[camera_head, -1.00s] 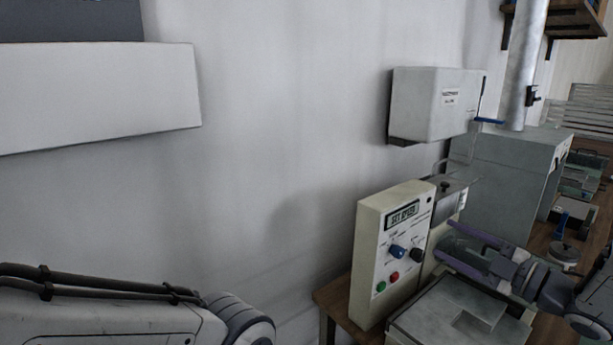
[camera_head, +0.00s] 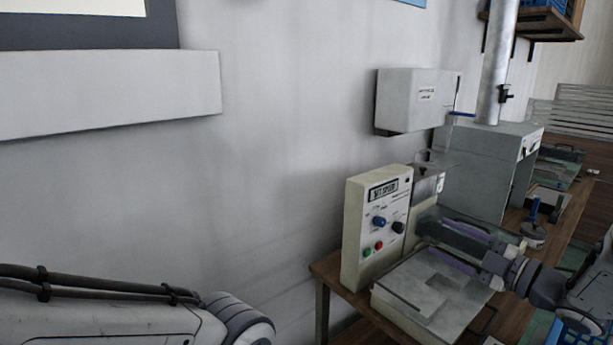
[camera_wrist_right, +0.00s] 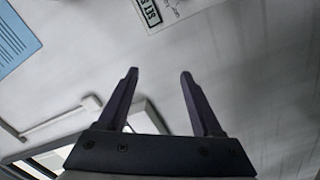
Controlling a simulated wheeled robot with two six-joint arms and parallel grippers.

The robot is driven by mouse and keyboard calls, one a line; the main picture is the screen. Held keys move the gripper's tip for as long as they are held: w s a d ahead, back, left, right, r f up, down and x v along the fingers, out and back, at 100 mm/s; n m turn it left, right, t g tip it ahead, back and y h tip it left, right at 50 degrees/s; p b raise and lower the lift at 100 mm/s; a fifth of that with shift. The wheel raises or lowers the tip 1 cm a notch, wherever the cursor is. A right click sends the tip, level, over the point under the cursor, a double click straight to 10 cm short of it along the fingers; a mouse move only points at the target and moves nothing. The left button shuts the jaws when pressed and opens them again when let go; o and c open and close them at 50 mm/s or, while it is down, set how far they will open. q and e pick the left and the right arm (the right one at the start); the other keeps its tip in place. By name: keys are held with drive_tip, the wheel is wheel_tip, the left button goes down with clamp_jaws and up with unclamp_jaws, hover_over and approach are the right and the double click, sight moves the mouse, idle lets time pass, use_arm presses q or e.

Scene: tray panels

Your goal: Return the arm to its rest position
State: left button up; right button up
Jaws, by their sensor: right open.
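My right gripper (camera_head: 450,248) reaches in from the right in the head view, with its two purple-grey fingers over the back of the machine's flat tray area. In the right wrist view its fingers (camera_wrist_right: 158,90) stand apart with nothing between them. The white wall lies beyond the fingertips there. A link of my left arm shows at the lower left of the head view; the left gripper itself is out of view.
A cream control panel (camera_head: 370,230) with knobs and buttons stands beside a pale flat machine bed (camera_head: 425,290) on a wooden bench (camera_head: 322,268). A wall dispenser (camera_head: 410,98) and a grey cabinet (camera_head: 480,175) are behind. The wall at centre is bare.

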drive_tip(key=w+a+f+m+h+b, duration=0.3)
drive_tip(key=w+a+f+m+h, duration=0.15)
drive_tip(key=a, duration=0.25)
drive_tip(key=s+a+f+m+g+h+b, duration=0.3)
drive_tip(key=s+a+f+m+g+h, duration=0.15)
drive_tip(key=s+a+f, duration=0.4)
drive_tip(key=s+a+f+m+g+b, duration=0.1)
drive_tip(key=s+a+f+g, duration=0.25)
drive_tip(key=s, duration=0.55)
drive_tip(key=s+a+f+m+g+b, duration=0.15)
drive_tip(key=s+g, duration=0.25)
drive_tip(key=s, duration=0.4)
drive_tip(key=s+a+f+g, duration=0.3)
drive_tip(key=s+f, duration=0.1)
drive_tip(key=s, duration=0.5)
wheel_tip(320, 180, up, 12)
drive_tip(key=p, duration=1.1)
drive_tip(key=shift+w+p, duration=0.35)
drive_tip(key=shift+w, duration=0.1)
